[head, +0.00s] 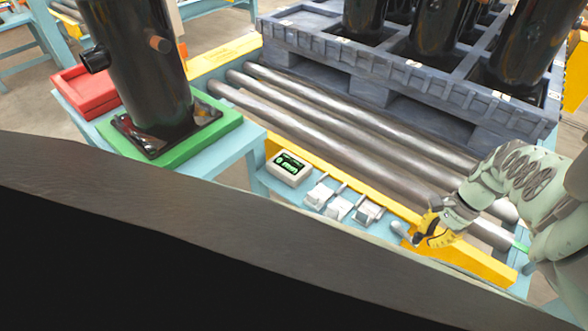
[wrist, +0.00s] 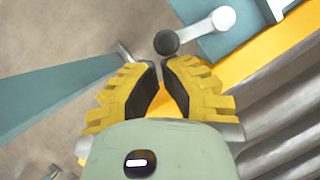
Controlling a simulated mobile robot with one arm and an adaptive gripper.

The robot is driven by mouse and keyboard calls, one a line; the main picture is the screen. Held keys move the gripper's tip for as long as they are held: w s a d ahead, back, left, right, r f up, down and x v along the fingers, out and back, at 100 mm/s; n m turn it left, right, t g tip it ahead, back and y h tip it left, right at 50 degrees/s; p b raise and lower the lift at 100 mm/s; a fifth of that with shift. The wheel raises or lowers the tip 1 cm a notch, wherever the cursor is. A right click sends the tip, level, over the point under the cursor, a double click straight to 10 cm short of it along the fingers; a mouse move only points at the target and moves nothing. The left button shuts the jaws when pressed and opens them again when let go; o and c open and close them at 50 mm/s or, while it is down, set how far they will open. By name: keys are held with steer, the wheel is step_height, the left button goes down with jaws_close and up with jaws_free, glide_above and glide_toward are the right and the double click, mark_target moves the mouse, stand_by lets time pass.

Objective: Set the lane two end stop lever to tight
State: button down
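A short lever shows in the wrist view, with a white arm (wrist: 200,27) and a dark round knob (wrist: 166,42). The arm points to the upper right and the knob lies just beyond my fingertips. My gripper (wrist: 160,64) has its yellow fingers a little apart, with a narrow empty gap between them. In the head view, my gripper (head: 424,238) is low over the yellow conveyor edge at the right. A small pale lever part (head: 399,229) shows just left of it. Any tight or loose marking is too small to read.
Several white switch blocks (head: 340,208) and a display box (head: 289,168) with green digits sit on the blue ledge. Steel rollers (head: 330,130) run behind, beneath a grey pallet (head: 400,75) with black compressors. A green pad (head: 215,128) bears another black compressor at left.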

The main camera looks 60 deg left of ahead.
steer(key=shift+s+d+r+m+p, duration=0.1)
steer(key=shift+s+m+p, duration=0.35)
steer(key=shift+p, duration=0.35)
steer(key=s+a+m+t+y+p, duration=0.2)
steer(key=s+m+p, duration=0.6)
steer(key=m+p, duration=0.4)
steer(key=shift+s+a+m+t+y, duration=0.15)
steer(key=shift+a+m+t+y, duration=0.2)
steer(key=shift+m+t+y, duration=0.55)
steer(key=shift+n, duration=0.25)
